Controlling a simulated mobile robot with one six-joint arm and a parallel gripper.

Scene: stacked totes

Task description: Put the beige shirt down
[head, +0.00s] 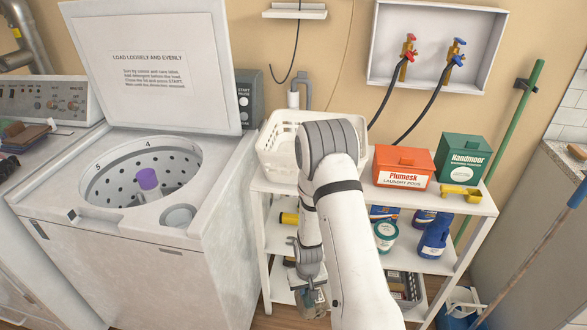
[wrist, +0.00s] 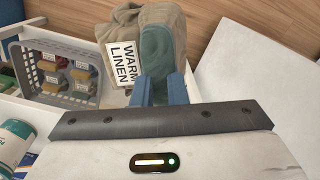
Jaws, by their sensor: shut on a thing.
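My gripper (wrist: 158,88) shows in the wrist view with its two blue fingers closed on cloth. The beige shirt (wrist: 178,35) hangs bunched at the fingertips, with a grey-green part between them. In the head view my gripper (head: 310,284) is low, beside the left end of the white shelf unit, and a small part of the shirt (head: 314,303) shows below it.
The top-load washer (head: 140,200) stands open at left. The shelf unit (head: 470,205) holds a white basket (head: 278,150), an orange box (head: 403,168) and a green box (head: 463,158).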

